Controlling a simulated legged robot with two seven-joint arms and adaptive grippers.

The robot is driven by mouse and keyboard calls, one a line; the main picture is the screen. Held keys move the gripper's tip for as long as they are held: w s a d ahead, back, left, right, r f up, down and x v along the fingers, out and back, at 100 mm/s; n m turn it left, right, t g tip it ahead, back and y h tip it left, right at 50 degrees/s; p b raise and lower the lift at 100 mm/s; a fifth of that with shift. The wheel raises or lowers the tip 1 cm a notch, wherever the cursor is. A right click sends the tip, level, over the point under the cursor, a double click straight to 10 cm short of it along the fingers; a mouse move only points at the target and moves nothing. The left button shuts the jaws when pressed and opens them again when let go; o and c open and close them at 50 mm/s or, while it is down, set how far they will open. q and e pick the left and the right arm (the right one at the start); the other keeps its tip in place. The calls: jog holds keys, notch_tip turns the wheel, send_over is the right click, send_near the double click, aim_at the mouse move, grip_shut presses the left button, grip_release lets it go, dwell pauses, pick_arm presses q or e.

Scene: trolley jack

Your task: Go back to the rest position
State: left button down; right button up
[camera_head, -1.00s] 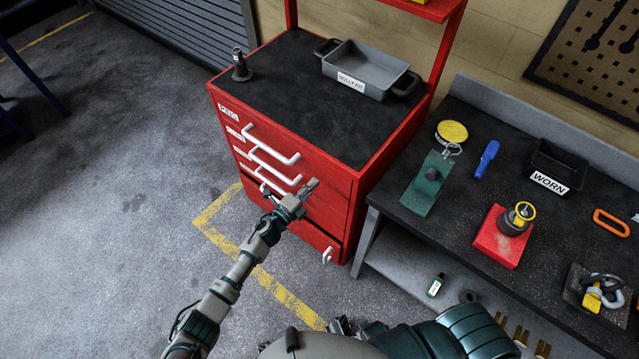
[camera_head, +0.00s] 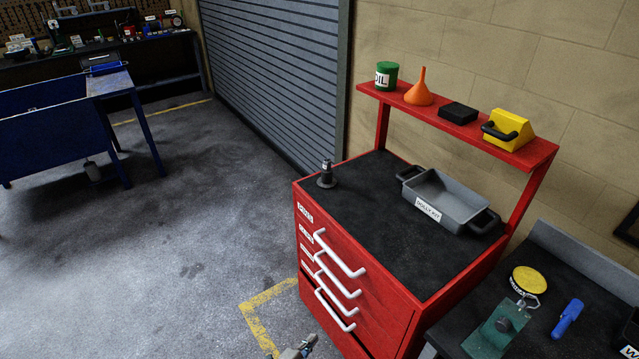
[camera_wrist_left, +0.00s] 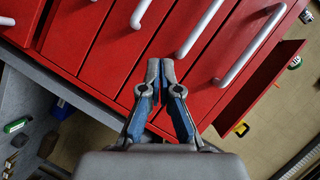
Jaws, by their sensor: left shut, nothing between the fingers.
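My left gripper (camera_head: 300,348) shows only at the bottom edge of the head view, low in front of the red tool cabinet (camera_head: 385,315). In the left wrist view the left gripper (camera_wrist_left: 160,66) has its two fingers together, with nothing between them. It points at the cabinet's drawer fronts (camera_wrist_left: 125,70) and white handles (camera_wrist_left: 202,28). My right gripper is in neither view.
A grey tray labelled DOLLY KIT (camera_head: 455,197) and a small dark upright part (camera_head: 326,174) stand on the cabinet top. A blue table (camera_head: 120,83) stands at far left. Floor at left is clear.

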pick_arm(q)
jog(key=s+a+f+n+g+y, duration=0.25)
jog(key=s+a+f+n, duration=0.25)
jog(key=s+a+f, duration=0.45)
jog(key=s+a+f+n+g+y, duration=0.2)
jog(key=s+a+f+n+y, duration=0.3)
jog(key=f, duration=0.7)
jog(key=s+a+f+n+g, duration=0.2)
jog(key=s+f, duration=0.1)
jog(key=s, duration=0.5)
jog(key=s+a+f+n+g, duration=0.2)
jog(key=s+f, duration=0.1)
jog(key=s, duration=0.6)
jog(key=s+a+f+n+g, duration=0.2)
jog(key=s+f, duration=0.1)
jog(key=s, duration=0.5)
jog(key=shift+s+a+f+n+y, duration=0.2)
jog(key=shift+s+f+n+y, duration=0.15)
jog(key=shift+s+n, duration=0.05)
jog(key=shift+g, duration=0.25)
